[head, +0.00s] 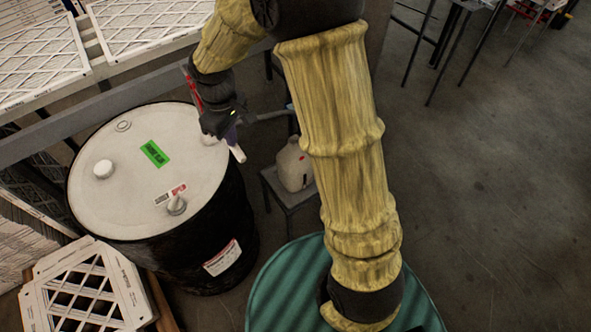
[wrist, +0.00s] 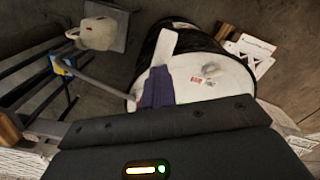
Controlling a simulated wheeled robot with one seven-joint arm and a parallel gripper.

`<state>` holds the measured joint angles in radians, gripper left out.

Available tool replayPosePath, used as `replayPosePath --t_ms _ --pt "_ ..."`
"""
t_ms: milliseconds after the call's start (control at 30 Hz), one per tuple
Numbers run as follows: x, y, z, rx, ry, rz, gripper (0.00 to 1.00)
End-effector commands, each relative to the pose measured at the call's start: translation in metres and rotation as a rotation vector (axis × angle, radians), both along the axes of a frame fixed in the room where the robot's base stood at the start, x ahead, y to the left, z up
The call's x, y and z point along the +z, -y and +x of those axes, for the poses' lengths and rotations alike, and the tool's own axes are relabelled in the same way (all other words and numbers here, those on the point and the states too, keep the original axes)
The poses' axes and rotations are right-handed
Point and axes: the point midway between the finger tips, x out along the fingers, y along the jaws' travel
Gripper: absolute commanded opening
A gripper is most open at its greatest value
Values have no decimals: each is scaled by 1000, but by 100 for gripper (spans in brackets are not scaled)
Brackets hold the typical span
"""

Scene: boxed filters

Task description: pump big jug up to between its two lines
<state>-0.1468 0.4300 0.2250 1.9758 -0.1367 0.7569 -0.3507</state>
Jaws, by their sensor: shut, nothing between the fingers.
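The big jug (head: 293,167) is off-white and stands upright on a small grey stand right of the drum, with a small red mark on its side. It also shows in the wrist view (wrist: 97,33). I cannot make out two lines or a liquid level. The pump's grey spout (head: 268,115) reaches from the drum side towards the jug's top; it also shows in the wrist view (wrist: 95,82). The pump's body is mostly hidden by my gripper. My gripper (head: 238,153) is shut and empty above the drum's right edge; its purple and white fingers show in the wrist view (wrist: 163,45).
The black drum (head: 236,215) has a white top with a green label and caps. A ribbed green surface (head: 275,295) is in front. Open floor lies right.

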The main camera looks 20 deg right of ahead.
Motion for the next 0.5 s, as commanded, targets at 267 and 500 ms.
replayPosePath --t_ms 267,500 --pt "32 -1 2 1 8 4 0" --pt "55 -2 2 1 8 4 0"
